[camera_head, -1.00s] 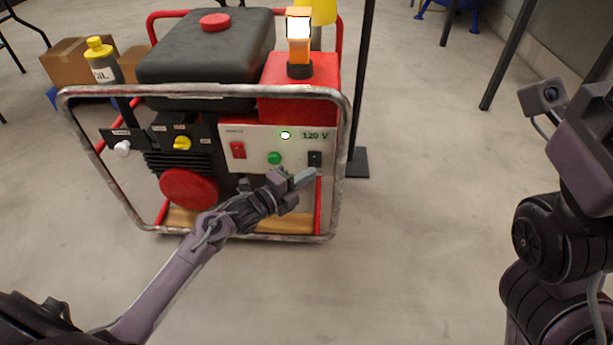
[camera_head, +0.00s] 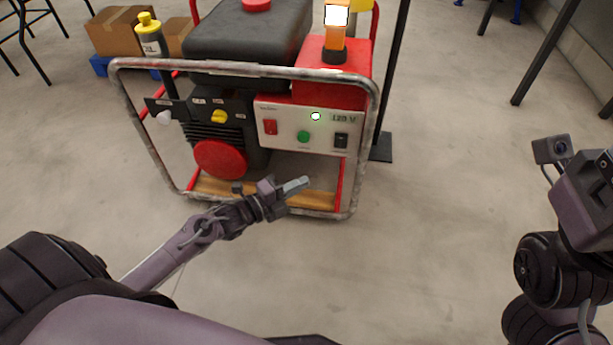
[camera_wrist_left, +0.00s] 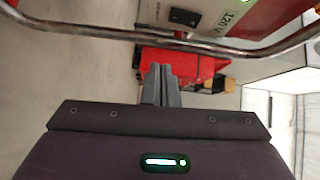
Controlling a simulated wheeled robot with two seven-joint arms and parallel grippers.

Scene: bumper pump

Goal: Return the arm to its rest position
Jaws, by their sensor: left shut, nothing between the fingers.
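My left gripper (camera_head: 297,186) is shut and empty, in front of the lower part of the generator's frame in the head view. Its closed fingers also show in the left wrist view (camera_wrist_left: 161,84), just below the frame tube. The generator (camera_head: 307,115) has a red and black body, a panel with a red switch, a green button and a lit "120 V" sign, and a grey tube frame (camera_head: 372,110). An orange lamp (camera_head: 334,38) glows on top. My right arm stands at the right edge of the head view; its fingers are not visible.
A bottle with a yellow cap (camera_head: 151,38) stands behind the generator at left. Cardboard boxes (camera_head: 118,33) lie farther back. A dark post with a flat foot (camera_head: 381,147) stands right of the generator. The floor (camera_head: 440,200) between the generator and my right arm is clear.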

